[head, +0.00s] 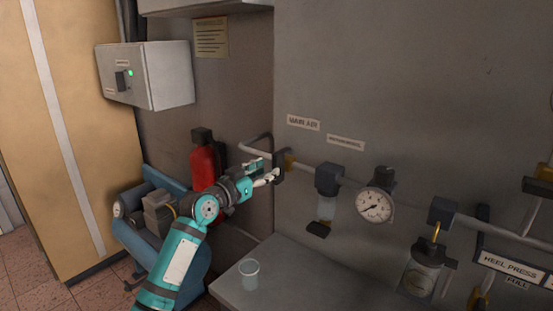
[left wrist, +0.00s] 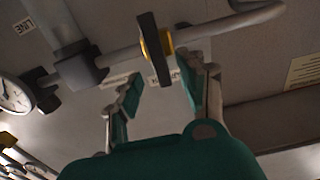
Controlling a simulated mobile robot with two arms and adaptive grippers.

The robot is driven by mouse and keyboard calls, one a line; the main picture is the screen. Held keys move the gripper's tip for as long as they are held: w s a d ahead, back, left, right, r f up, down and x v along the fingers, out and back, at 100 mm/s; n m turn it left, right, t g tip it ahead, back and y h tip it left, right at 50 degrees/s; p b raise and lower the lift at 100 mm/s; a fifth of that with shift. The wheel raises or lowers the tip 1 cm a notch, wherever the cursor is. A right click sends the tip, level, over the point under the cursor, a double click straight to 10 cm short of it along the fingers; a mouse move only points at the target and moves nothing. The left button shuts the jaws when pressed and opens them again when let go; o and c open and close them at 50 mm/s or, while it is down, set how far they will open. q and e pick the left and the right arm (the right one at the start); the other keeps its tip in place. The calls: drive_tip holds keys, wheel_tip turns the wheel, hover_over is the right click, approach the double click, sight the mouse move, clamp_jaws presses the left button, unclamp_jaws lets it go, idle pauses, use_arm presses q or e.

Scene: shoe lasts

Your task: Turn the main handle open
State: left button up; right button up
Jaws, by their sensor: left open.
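The main handle (head: 279,164) is a dark flat lever on a yellow valve body (head: 290,162), set in the grey pipe under the "MAIN AIR" label (head: 303,122). It stands crosswise to the pipe. In the left wrist view the lever (left wrist: 154,50) and its yellow valve (left wrist: 166,42) show just beyond the fingertips. My left gripper (head: 268,174) is open and empty, close to the lever on its left side in the head view. In the left wrist view its two fingers (left wrist: 163,86) are spread apart below the lever. I cannot tell whether they touch it. My right gripper is not in view.
Right of the valve, a filter unit (head: 326,182) and a round gauge (head: 374,206) hang on the pipe. A clear cup (head: 249,273) stands on the grey bench (head: 300,280) below. A red extinguisher-like cylinder (head: 202,164) and blue machine (head: 135,238) are near my left arm.

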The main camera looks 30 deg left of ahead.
sight(274, 166)
use_arm(q)
drive_tip(key=w+p, duration=0.1)
drive_tip(key=w, duration=0.4)
drive_tip(key=shift+w+d, duration=0.2)
clamp_jaws()
